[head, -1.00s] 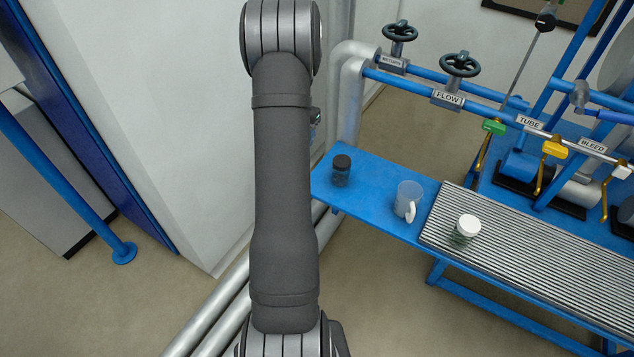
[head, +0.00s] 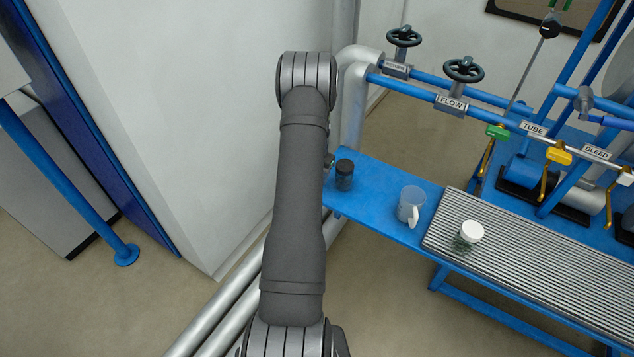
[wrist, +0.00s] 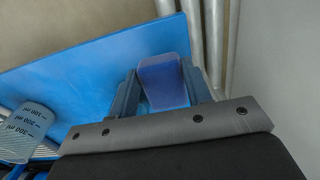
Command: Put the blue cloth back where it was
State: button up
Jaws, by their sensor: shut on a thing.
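In the wrist view my gripper (wrist: 160,92) is shut on a blue-violet piece, the blue cloth (wrist: 163,80), which sits between the two fingers. The cloth is over the end of the blue bench (wrist: 90,70), near its edge. I cannot tell whether it touches the bench top.
The jug (wrist: 30,125) is left of my gripper in the wrist view. A ribbed mat (head: 540,270), pipes and valves lie to the right.

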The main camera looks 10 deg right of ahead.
jog(key=shift+f, duration=1.95)
jog(key=shift+f, duration=0.15)
jog(key=o, duration=1)
jog(key=shift+c, duration=0.2)
notch_tip(320, 180, up, 12)
jog(key=shift+r, duration=0.15)
jog(key=shift+f, duration=4.4)
